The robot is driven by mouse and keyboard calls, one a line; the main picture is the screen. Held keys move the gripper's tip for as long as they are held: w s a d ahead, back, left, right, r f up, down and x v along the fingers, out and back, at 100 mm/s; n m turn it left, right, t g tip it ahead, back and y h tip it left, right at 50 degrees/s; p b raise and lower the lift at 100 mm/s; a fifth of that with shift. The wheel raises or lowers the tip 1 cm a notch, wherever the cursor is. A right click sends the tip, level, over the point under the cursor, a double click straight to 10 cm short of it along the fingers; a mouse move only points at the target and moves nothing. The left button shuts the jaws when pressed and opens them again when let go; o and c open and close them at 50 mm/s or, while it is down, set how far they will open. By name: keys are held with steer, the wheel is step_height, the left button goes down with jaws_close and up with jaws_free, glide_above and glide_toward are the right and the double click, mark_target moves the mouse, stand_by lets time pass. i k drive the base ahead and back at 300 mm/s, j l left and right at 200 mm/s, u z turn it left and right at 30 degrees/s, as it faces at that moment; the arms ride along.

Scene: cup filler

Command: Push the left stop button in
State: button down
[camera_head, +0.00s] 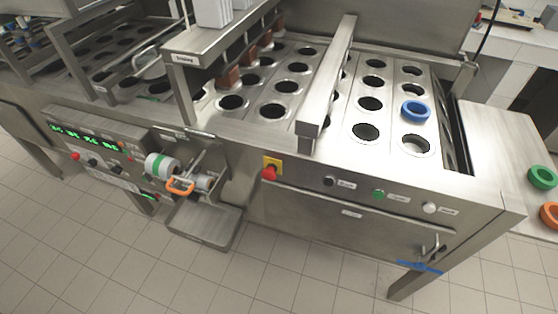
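A small red button (75,156) sits at the left end of the sloped control panel, under green lit digits. A larger red mushroom button (269,173) on a yellow plate (273,162) stands out from the machine's front, near the middle of the view. Both look like stop buttons; the small one is further left. Whether either is pressed in cannot be told at this size. My gripper is not in view.
Black knobs (92,161) sit beside the small red button. A roll with a green band (162,166), an orange handle (180,187) and a metal tray (205,222) stick out between the two red buttons. The tiled floor (90,260) in front is clear.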

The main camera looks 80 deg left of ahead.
mark_target(269, 173)
steer(key=u, duration=2.65)
